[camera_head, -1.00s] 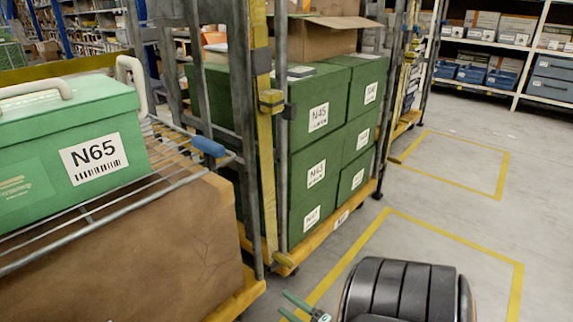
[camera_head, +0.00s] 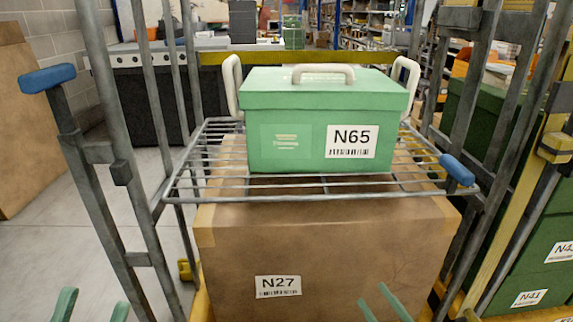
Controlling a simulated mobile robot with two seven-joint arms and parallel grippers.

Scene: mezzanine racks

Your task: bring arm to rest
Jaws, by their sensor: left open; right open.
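My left gripper (camera_head: 92,307) shows at the bottom left edge as two green fingertips, spread apart with nothing between them. My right gripper (camera_head: 380,302) shows at the bottom, right of centre, as two green fingers, apart and empty, in front of the lower part of a brown box (camera_head: 330,245) labelled N27. The rest of both arms is out of view. A green lidded box (camera_head: 290,120) labelled N65, with pale handles, stands upright on the wire shelf above the brown box. Both grippers are apart from it.
The wire shelf (camera_head: 190,190) belongs to a grey-framed roll cage with blue-capped ends. Another cage with dark green boxes (camera_head: 532,260) stands at right. A large brown carton (camera_head: 25,130) is at far left. Clear floor (camera_head: 60,240) shows left of the cage.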

